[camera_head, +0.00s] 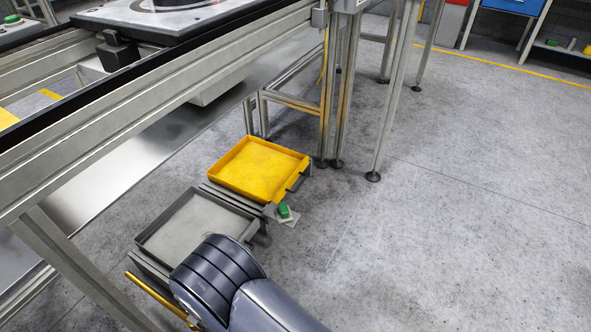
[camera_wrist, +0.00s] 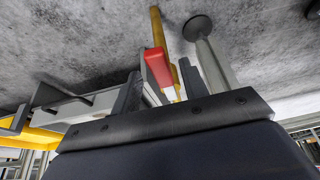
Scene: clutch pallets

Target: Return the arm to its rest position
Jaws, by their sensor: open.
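My arm (camera_head: 218,275) reaches in from the bottom of the head view, its dark rounded joint in front of the grey tray's near corner. My gripper is not clearly visible there. In the wrist view my gripper (camera_wrist: 160,88) shows as two dark fingers set apart, so it is open. A small red and white thing (camera_wrist: 157,68) appears between the fingers. I cannot tell how far beyond them it is, and nothing is seen clamped.
A yellow tray (camera_head: 258,170) and a grey tray (camera_head: 190,225) sit low beside the conveyor frame (camera_head: 130,125). A green button (camera_head: 284,211) is next to them. Metal legs (camera_head: 395,95) stand behind. The concrete floor (camera_head: 460,220) at right is clear.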

